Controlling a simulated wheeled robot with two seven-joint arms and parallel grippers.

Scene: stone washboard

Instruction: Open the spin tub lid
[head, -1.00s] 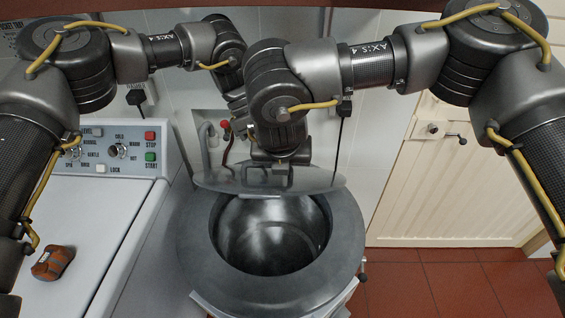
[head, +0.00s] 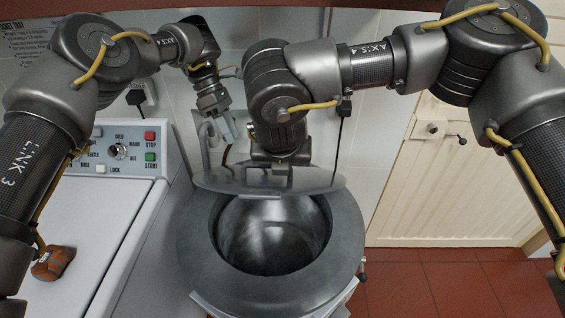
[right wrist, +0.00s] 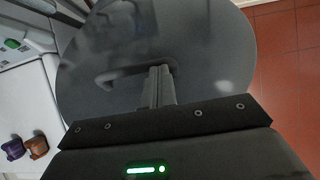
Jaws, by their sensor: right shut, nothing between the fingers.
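The spin tub (head: 200,240) has a dark round rim, and its metal inside shows through the open mouth. The grey round lid (head: 325,180) stands raised and tilted at the back of the tub. In the right wrist view the lid (right wrist: 205,45) fills the top, with a dark handle (right wrist: 115,78) on it. My right gripper (head: 281,174) is at the lid's face; its fingers (right wrist: 159,88) are shut and empty beside the handle. My left gripper (head: 229,130) is above and left of the lid, apart from it; its finger gap is not clear.
A white washer top (head: 70,215) with a control panel (head: 125,150) lies left of the tub. An orange-brown object (head: 53,263) sits on it; a purple object (right wrist: 13,148) shows in the right wrist view. Hoses run along the back wall. Red floor tiles (head: 450,285) are clear at right.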

